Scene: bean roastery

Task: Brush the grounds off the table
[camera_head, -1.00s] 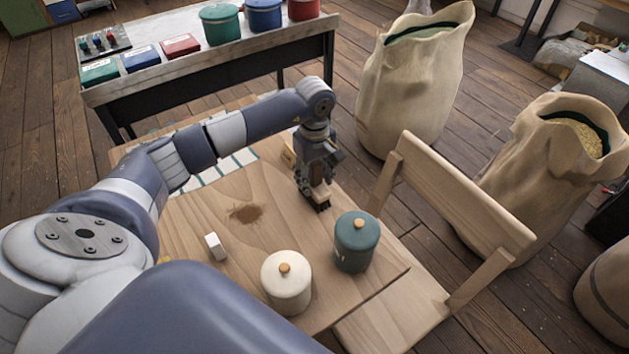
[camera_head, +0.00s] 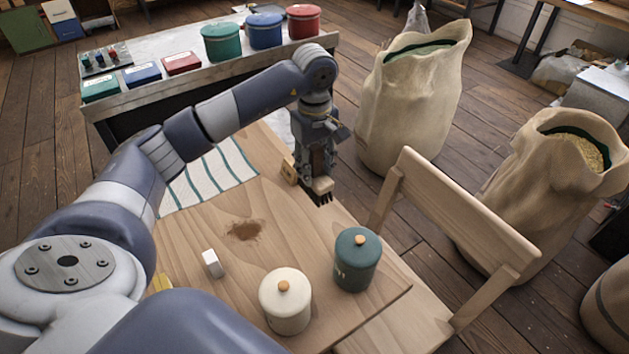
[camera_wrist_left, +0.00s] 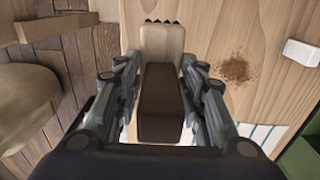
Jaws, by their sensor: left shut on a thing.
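A brown patch of coffee grounds (camera_head: 243,231) lies on the wooden table (camera_head: 200,237); it also shows in the left wrist view (camera_wrist_left: 236,69). My left gripper (camera_head: 318,176) is shut on a brush with a pale wooden body (camera_head: 322,186) and dark bristles (camera_head: 322,198). In the left wrist view the brush (camera_wrist_left: 162,50) sits between the fingers, with a dark brown block-shaped part nearest the camera. The brush is near the table's far right edge, to the right of the grounds and apart from them. My right gripper is not in view.
A cream canister (camera_head: 285,309) and a teal canister (camera_head: 355,264) stand at the table's near right. A small white block (camera_head: 212,264) sits left of them. A striped cloth (camera_head: 212,180) lies at the far left. A wooden chair (camera_head: 450,220) stands against the right side.

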